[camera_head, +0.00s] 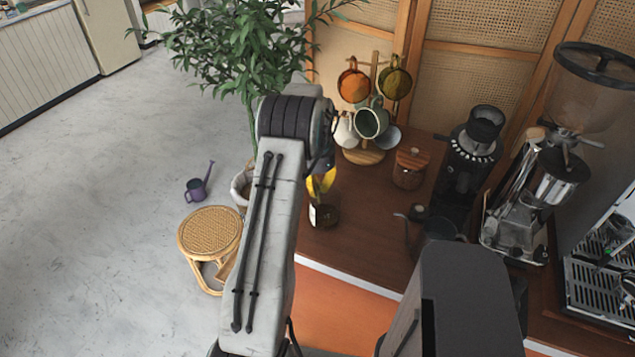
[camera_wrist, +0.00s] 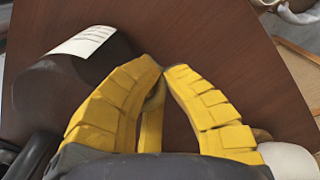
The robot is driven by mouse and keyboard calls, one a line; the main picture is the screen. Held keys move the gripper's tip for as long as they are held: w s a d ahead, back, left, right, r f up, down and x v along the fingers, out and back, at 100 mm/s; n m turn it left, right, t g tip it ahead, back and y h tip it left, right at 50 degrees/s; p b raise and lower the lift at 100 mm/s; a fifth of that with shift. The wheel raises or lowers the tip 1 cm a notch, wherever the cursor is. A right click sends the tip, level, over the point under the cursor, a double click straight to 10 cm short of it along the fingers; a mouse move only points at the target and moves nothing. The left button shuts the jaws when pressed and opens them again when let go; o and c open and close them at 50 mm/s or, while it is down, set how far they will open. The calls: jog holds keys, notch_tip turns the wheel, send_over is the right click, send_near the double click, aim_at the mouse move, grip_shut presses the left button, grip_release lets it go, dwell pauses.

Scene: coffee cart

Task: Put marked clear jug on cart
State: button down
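I cannot make out a marked clear jug in either view. The cart (camera_head: 352,235) is the dark brown wooden counter with an orange front. My gripper (camera_head: 321,182) has yellow fingers and is over the cart's left end, partly hidden by my arm in the head view. In the wrist view, the gripper's fingertips (camera_wrist: 165,71) come together above the brown top (camera_wrist: 220,45). No held object shows between them. A dark item with a white label (camera_wrist: 84,42) is beside the left finger. It shows in the head view (camera_head: 322,215) just below the fingers.
A mug tree (camera_head: 363,157) with several mugs, a lidded jar (camera_head: 410,168), a dark kettle (camera_head: 437,231) and coffee grinders (camera_head: 470,160) crowd the cart. A plant (camera_head: 245,50), wicker stool (camera_head: 209,230) and purple watering can (camera_head: 196,190) stand left. The left floor is mostly clear.

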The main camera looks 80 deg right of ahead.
jog(key=shift+f, duration=0.2)
jog(key=c, duration=1.4)
grip_release()
jog(key=shift+r, duration=0.15)
